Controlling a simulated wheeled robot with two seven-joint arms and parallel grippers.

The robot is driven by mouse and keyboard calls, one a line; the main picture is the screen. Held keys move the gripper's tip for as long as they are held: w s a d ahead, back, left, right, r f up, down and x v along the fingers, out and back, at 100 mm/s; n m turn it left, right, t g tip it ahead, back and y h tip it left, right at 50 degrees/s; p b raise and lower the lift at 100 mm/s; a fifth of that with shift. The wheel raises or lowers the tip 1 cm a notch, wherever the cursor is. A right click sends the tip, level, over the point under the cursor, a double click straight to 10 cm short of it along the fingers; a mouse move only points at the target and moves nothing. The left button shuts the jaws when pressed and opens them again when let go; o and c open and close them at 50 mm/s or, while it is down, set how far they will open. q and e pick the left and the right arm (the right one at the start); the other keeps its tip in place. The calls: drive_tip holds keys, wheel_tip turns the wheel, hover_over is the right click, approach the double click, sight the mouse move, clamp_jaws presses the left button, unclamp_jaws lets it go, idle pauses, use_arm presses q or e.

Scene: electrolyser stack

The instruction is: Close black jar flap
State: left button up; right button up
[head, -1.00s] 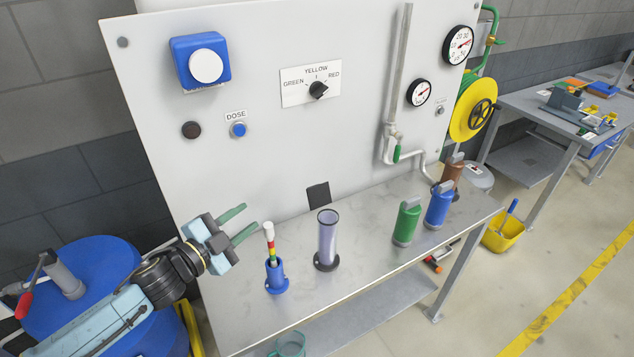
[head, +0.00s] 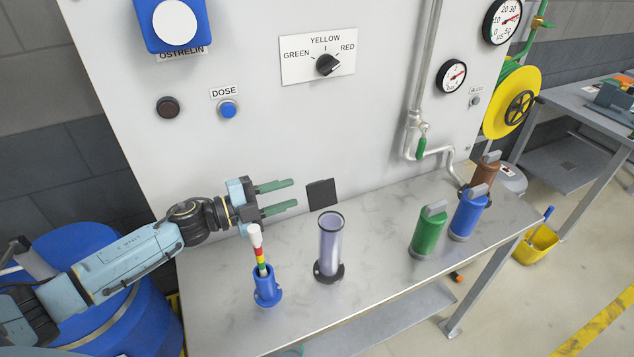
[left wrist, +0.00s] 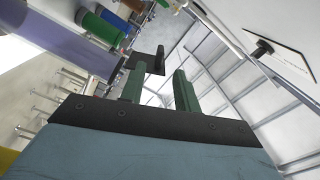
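A small black square flap (head: 321,193) stands at the foot of the white panel, behind the clear cylinder; no jar under it can be made out. In the left wrist view a black plate (left wrist: 157,62), apparently this flap, shows just beyond the fingertips. My left gripper (head: 294,193) is open and empty, its green fingers pointing right toward the flap, with a small gap in the picture. The open fingers also show in the left wrist view. My right gripper is not in view.
A clear cylinder (head: 330,245) on a black base stands in front of the flap. A blue holder (head: 267,290) with a striped stick (head: 260,255) stands below my left gripper. Green (head: 428,232) and blue (head: 467,215) canisters stand further right. The bench (head: 375,270) between is clear.

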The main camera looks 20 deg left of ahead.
sight(317, 185)
use_arm(q)
drive_tip(key=p+x, duration=0.1)
drive_tip(key=x, duration=0.6)
drive_tip(key=shift+w, duration=0.15)
drive_tip(key=shift+w+d+f, duration=0.1)
drive_tip(key=shift+w+d, duration=0.2)
drive_tip(key=shift+w, duration=0.1)
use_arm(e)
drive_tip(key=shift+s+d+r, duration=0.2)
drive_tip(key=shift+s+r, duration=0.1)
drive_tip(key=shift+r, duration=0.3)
use_arm(q)
clamp_jaws()
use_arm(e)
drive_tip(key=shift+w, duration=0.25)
